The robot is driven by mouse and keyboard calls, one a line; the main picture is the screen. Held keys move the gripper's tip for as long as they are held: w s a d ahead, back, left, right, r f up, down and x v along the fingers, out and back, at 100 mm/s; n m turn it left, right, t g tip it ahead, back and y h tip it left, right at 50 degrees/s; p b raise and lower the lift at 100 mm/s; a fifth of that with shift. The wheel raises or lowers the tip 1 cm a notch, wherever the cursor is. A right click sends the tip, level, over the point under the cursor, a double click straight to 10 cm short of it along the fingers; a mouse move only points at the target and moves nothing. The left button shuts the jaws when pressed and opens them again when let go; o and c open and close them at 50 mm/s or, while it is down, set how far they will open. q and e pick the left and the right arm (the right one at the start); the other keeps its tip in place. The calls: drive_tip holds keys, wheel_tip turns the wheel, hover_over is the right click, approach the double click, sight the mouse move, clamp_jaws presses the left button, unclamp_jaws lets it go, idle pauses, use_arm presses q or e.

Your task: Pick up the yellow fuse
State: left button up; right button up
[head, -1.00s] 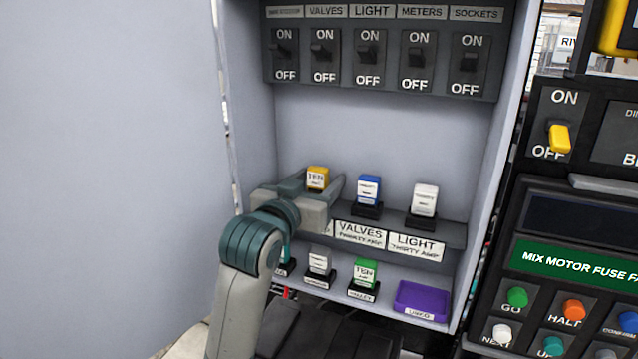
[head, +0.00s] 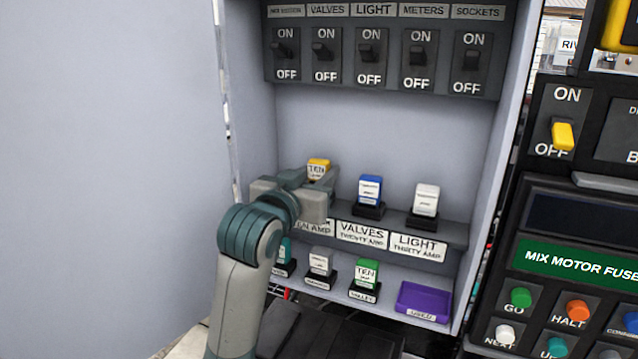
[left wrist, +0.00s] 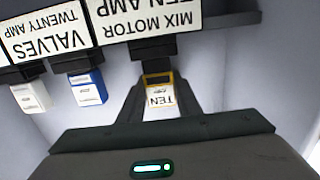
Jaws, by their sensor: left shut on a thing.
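The yellow fuse (head: 318,168) has a yellow top and a white label reading TEN. It stands at the left end of the upper shelf in the head view. My left gripper (head: 318,187) is shut on it, and its fingers hide the fuse's lower part there. In the left wrist view the yellow fuse (left wrist: 159,92) sits between the two fingers, close to its dark holder (left wrist: 152,50) under the MIX MOTOR TEN AMP label. Whether it is still seated in the holder is hard to tell. My right gripper is not in view.
A blue fuse (head: 369,190) and a white fuse (head: 426,199) stand to the right on the same shelf. Below are a grey fuse (head: 320,263), a green fuse (head: 366,272) and a purple tray (head: 424,301). The cabinet's side walls bound the space.

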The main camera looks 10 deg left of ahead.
use_arm(q)
drive_tip(key=r, duration=0.1)
drive_tip(key=r+b, duration=0.1)
drive_tip(key=s+r+b, duration=0.1)
drive_tip(key=shift+d, duration=0.3)
drive_tip(key=s+d+r+b, duration=0.3)
drive_tip(key=s+d+r, duration=0.2)
drive_tip(key=s, duration=0.4)
drive_tip(key=shift+d+r+b, duration=0.3)
drive_tip(key=shift+d+r, duration=0.1)
drive_tip(key=shift+r, duration=0.3)
drive_tip(key=shift+w+r, duration=0.1)
wheel_tip(320, 180, up, 3)
drive_tip(key=p, duration=0.3)
drive_tip(key=shift+f, duration=0.25)
